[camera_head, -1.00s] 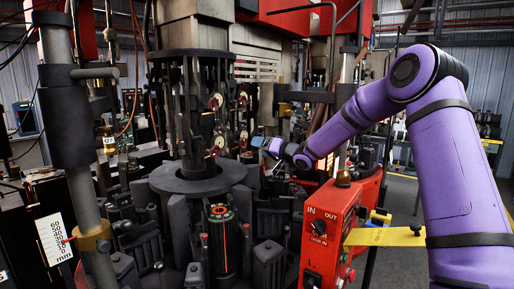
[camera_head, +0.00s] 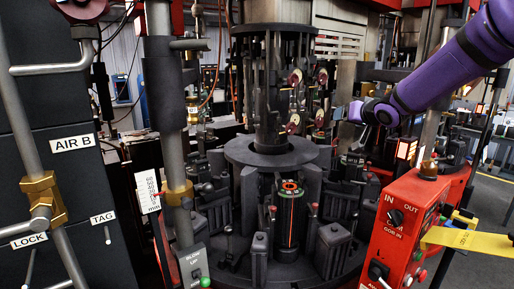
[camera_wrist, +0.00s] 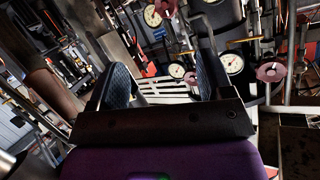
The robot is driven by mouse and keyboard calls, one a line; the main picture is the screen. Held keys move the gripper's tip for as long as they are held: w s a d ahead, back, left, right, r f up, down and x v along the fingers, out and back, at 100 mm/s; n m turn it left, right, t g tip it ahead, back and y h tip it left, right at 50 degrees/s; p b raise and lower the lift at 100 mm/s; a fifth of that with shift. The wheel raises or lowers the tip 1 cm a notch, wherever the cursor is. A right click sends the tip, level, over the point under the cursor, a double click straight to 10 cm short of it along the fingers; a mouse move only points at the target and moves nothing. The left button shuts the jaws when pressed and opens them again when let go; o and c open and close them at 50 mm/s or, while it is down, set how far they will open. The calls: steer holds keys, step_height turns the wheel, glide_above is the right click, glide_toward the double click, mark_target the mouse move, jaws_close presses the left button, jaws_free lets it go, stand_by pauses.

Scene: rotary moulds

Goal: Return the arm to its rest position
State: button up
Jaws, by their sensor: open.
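My purple arm reaches in from the upper right in the head view. My gripper (camera_head: 362,122) is at its end, above and to the right of the round mould table. In the wrist view my gripper (camera_wrist: 162,88) shows two dark padded fingers wide apart, with nothing between them. Beyond the fingers are several dial gauges (camera_wrist: 231,64) and a pale slatted panel, apart from the fingers.
A red control box (camera_head: 400,225) marked IN and OUT stands at the lower right, with a yellow strap (camera_head: 465,238). Dark moulds stand around the central column (camera_head: 268,150). A cabinet marked AIR B (camera_head: 70,170) and grey posts are at the left. Free floor shows at the far right.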

steer(key=s+d+f+g+h, duration=0.1)
steer(key=s+g+h, duration=0.2)
steer(key=s, duration=4.2)
steer(key=g, duration=0.5)
steer(key=shift+s+d, duration=0.25)
steer(key=shift+s, duration=0.05)
steer(key=shift+f, duration=0.1)
steer(key=shift+c, duration=0.5)
